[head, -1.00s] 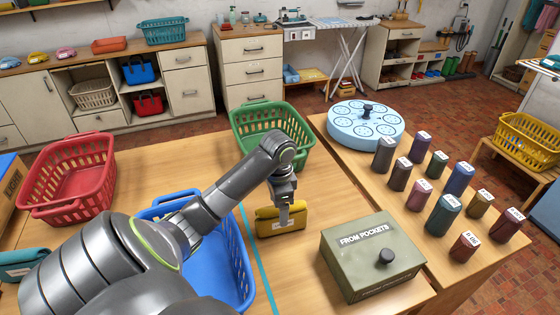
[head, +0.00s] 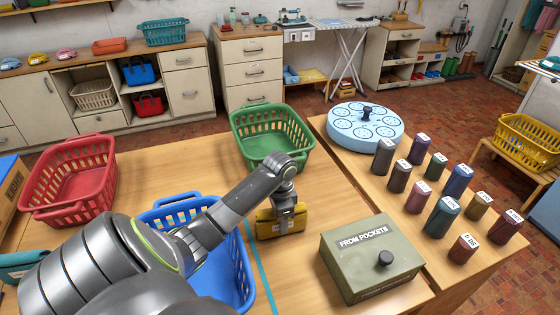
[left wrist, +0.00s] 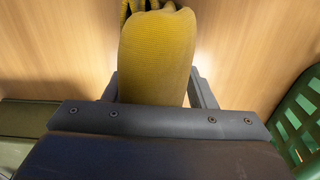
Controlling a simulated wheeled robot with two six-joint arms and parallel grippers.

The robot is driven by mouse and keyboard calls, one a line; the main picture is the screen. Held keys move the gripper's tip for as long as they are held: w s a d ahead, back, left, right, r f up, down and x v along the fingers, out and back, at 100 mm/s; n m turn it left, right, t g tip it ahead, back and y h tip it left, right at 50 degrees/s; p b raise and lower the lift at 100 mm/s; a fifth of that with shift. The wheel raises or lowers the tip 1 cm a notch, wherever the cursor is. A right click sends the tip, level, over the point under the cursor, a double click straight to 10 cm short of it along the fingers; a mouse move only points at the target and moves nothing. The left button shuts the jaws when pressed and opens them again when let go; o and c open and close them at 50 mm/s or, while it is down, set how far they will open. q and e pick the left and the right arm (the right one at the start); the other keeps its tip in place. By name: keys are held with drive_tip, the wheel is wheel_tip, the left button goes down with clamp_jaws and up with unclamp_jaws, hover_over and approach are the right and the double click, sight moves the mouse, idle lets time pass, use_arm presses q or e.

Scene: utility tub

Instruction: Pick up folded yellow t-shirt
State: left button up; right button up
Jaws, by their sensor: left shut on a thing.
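The folded yellow t-shirt (head: 266,222) is on the wooden table in the head view, between the blue basket and the grey-green box. A pale label shows on its front. My left gripper (head: 284,215) reaches down over it from above and is shut on it. In the left wrist view the yellow cloth (left wrist: 157,55) lies between the two fingers (left wrist: 155,88), with ribbed texture and folds at its far end. The head view does not clearly show whether the shirt touches the table. My right gripper is not in view.
A green basket (head: 242,122) stands behind the shirt, a blue basket (head: 232,240) to its left and a red basket (head: 65,205) farther left. A "FROM POCKETS" box (head: 350,285) stands to the right. Several labelled rolls and a round blue tray (head: 345,137) occupy the right table.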

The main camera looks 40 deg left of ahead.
use_arm(q)
drive_tip(key=shift+c, duration=1)
drive_tip(key=shift+r, duration=0.15)
drive_tip(key=shift+r, duration=0.3)
wheel_tip(320, 180, up, 3)
drive_tip(key=shift+w+r, duration=0.1)
wheel_tip(320, 180, up, 5)
drive_tip(key=shift+f+p, duration=0.15)
drive_tip(key=shift+p, duration=1.05)
drive_tip(key=shift+r+p, duration=0.65)
drive_tip(key=shift+p, duration=0.05)
drive_tip(key=shift+r, duration=0.1)
